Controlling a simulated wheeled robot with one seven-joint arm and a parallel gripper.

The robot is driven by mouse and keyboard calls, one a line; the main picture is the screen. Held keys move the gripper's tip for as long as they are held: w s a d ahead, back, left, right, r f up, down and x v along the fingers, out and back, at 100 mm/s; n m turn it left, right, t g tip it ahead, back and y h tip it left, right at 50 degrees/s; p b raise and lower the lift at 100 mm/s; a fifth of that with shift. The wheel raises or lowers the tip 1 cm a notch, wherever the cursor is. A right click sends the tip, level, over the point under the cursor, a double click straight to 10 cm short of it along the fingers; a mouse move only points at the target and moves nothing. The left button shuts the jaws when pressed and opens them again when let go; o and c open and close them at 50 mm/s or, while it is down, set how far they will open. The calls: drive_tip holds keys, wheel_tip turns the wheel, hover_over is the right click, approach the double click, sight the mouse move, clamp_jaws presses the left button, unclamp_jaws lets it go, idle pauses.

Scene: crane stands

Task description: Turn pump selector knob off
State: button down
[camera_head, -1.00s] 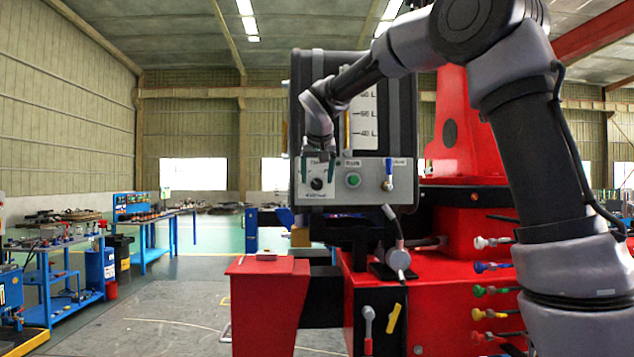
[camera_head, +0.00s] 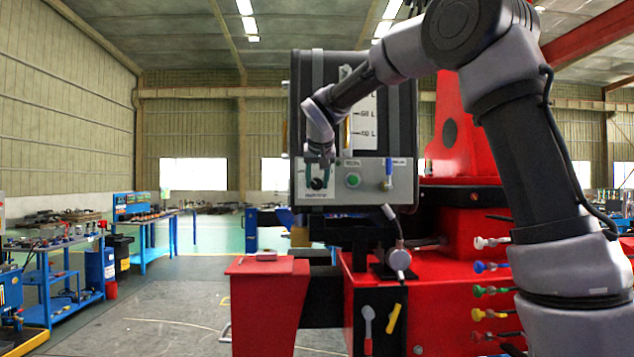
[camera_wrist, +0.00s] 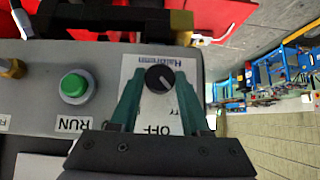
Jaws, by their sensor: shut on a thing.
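The pump selector knob (camera_wrist: 159,79) is small, round and black with a pale pointer line, on a white label plate (camera_wrist: 139,66). In the wrist view the word OFF reads upside down below the knob, between my fingers. The pointer line slants; its exact setting is hard to tell. My gripper (camera_wrist: 160,74) has its green fingers on both sides of the knob and is shut on it. In the head view the knob (camera_head: 317,184) shows at the lower left of the control box, with my gripper (camera_head: 318,174) reaching it from above.
A green RUN button (camera_wrist: 75,86) sits beside the label plate. A blue-handled valve (camera_head: 388,168) is at the panel's right. The red crane stand (camera_head: 450,290) carries coloured levers below. Open floor lies to the left.

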drive_tip(key=shift+d+m+y, duration=0.3)
drive_tip(key=shift+m+y, duration=0.4)
drive_tip(key=shift+y, duration=0.5)
drive_tip(key=m+y, duration=0.1)
drive_tip(key=y, duration=0.1)
drive_tip(key=shift+d+f+m+t+y, duration=0.1)
drive_tip(key=shift+d+m+t+y, duration=0.05)
drive_tip(key=shift+m+t+y, duration=0.2)
drive_tip(key=shift+m+y, duration=0.25)
drive_tip(key=shift+y, duration=0.3)
drive_tip(key=shift+f, duration=0.1)
drive_tip(key=shift+c, duration=1.9)
unclamp_jaws()
